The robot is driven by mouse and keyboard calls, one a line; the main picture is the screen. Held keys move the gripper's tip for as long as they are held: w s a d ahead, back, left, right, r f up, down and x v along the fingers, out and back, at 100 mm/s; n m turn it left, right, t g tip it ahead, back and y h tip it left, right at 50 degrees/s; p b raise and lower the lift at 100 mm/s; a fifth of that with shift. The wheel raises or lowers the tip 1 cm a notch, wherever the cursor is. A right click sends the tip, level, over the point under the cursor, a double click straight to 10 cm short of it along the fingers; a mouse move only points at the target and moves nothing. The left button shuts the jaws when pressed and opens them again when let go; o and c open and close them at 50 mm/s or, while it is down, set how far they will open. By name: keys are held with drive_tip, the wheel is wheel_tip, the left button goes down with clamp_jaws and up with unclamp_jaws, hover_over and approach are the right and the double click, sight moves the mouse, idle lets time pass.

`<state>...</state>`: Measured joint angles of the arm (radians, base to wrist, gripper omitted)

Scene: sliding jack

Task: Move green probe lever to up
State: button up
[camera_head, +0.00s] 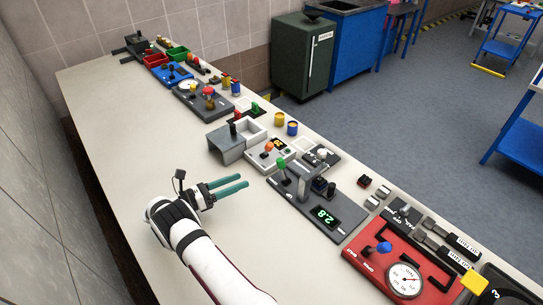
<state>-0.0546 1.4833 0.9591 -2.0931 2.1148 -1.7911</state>
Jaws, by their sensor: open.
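The green probe lever (282,164) has a green knob on a thin stem and stands on a dark grey panel (296,207). The panel carries a grey upright post (305,183), dark blocks and a lit green display (325,217) reading 2.8. The lever leans slightly; its exact position is hard to tell at this size. My gripper (245,180), with two teal fingers, is open and empty. It is over the table to the left of the lever and apart from it, with its fingers pointing right toward the panel.
A grey box (226,145) and a light panel with an orange knob (269,147) stand just behind the lever panel. A red panel with a gauge (403,277) is in front of it, at right. More devices line the table edge. The table's left side (110,120) is clear.

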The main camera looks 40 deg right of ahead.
sight(281, 164)
drive_tip(key=shift+d+f+n, duration=0.25)
drive_tip(key=shift+f+n, duration=0.05)
drive_tip(key=shift+f, duration=0.05)
drive_tip(key=d, duration=0.5)
drive_tip(key=s+d, duration=0.1)
drive_tip(key=d, duration=0.4)
drive_tip(key=s+d, duration=0.1)
drive_tip(key=d, duration=0.4)
drive_tip(key=shift+s, duration=0.25)
clamp_jaws()
